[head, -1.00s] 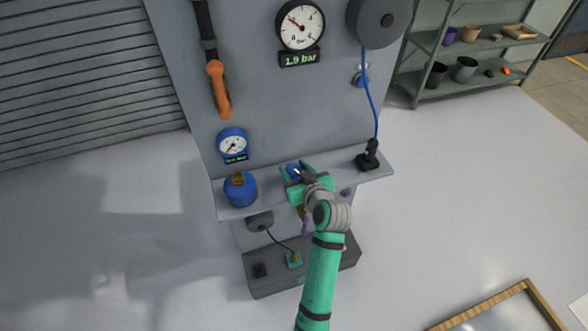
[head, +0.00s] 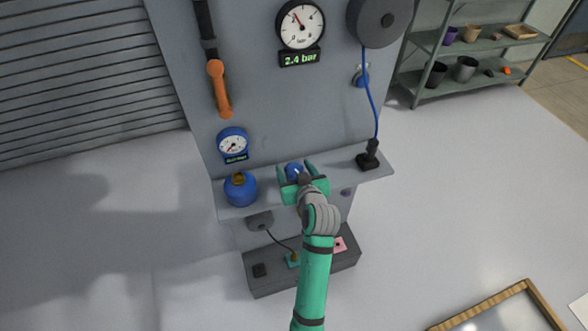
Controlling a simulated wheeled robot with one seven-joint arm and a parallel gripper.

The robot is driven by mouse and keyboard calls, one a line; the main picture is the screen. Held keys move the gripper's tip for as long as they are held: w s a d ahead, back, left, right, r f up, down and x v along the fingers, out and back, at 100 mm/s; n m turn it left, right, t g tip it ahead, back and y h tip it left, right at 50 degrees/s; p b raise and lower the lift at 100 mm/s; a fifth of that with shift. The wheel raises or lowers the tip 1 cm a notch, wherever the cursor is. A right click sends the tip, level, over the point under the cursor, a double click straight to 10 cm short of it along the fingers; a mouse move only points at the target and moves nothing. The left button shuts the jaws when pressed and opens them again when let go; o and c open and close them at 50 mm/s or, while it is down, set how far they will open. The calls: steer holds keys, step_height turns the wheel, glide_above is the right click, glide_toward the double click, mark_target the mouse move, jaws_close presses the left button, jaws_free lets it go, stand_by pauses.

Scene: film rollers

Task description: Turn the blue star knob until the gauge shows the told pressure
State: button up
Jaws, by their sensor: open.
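The blue star knob (head: 293,169) is at the front of the panel's shelf, mostly hidden by my gripper. My gripper (head: 297,174) is open, with a green finger on each side of the knob. Whether the fingers touch it I cannot tell. The large round gauge (head: 301,26) at the top of the panel has a white dial and a red needle. Its display (head: 300,58) reads 2.4 bar.
A blue canister (head: 240,190) stands left on the shelf (head: 268,187), below a small blue gauge (head: 232,144). A black stand (head: 369,157) with a blue hose is on the right. An orange handle (head: 220,90) hangs above left. A grey box (head: 275,275) sits below.

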steer(key=v, duration=1)
steer(key=shift+s, duration=0.4)
steer(key=shift+d+r, duration=0.1)
steer(key=shift+d, duration=0.05)
steer(key=shift+w+d, duration=0.15)
steer(key=x, duration=1)
steer(key=shift+w+a, duration=0.3)
steer(key=shift+c, duration=0.3)
